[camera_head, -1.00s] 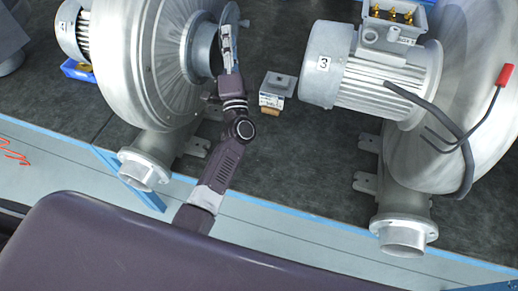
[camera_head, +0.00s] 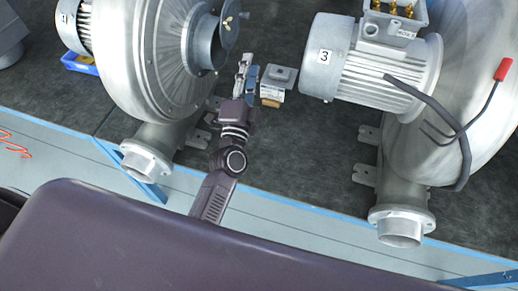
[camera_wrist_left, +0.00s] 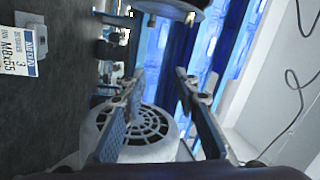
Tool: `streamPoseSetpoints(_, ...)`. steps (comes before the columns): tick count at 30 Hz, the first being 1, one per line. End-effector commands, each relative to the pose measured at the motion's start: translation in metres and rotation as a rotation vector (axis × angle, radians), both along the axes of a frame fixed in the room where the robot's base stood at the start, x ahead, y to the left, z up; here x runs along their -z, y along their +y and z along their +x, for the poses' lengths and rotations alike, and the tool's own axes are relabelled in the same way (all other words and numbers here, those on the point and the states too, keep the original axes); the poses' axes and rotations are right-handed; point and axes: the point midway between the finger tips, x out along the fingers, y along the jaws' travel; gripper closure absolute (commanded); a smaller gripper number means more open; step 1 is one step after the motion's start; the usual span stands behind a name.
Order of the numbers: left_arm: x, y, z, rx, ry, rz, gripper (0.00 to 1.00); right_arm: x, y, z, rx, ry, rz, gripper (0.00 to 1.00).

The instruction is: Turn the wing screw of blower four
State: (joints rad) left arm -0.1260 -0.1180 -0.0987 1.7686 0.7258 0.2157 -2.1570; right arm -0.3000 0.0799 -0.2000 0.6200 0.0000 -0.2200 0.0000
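A brass wing screw (camera_head: 228,21) sits on the dark round flap at the inlet pipe (camera_head: 205,42) of the left blower (camera_head: 150,50). The number on that blower's motor (camera_head: 66,18) is too small to read surely. My left gripper (camera_head: 244,64) is below and slightly right of the flap, apart from the screw. In the left wrist view, the left gripper (camera_wrist_left: 159,78) has its two fingers spread with nothing between them. A grilled motor end (camera_wrist_left: 150,125) shows behind the fingers there. My right gripper is not in view.
A small labelled box (camera_head: 277,80) lies on the dark bench mat just right of the left gripper; its M8x55 label (camera_wrist_left: 28,45) shows in the wrist view. The right blower's motor (camera_head: 345,60), marked 3, stands farther right. The mat between has free room.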

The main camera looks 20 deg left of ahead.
Motion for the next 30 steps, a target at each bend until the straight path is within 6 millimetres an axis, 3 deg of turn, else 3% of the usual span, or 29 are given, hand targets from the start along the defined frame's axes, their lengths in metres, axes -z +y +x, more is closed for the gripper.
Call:
streamPoseSetpoints(15,0.066,-0.055,-0.033,0.304,0.285,-0.258,0.71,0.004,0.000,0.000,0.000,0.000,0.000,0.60)
streamPoseSetpoints(30,0.140,-0.073,-0.090,0.360,0.656,-0.516,0.71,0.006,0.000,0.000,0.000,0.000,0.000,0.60)
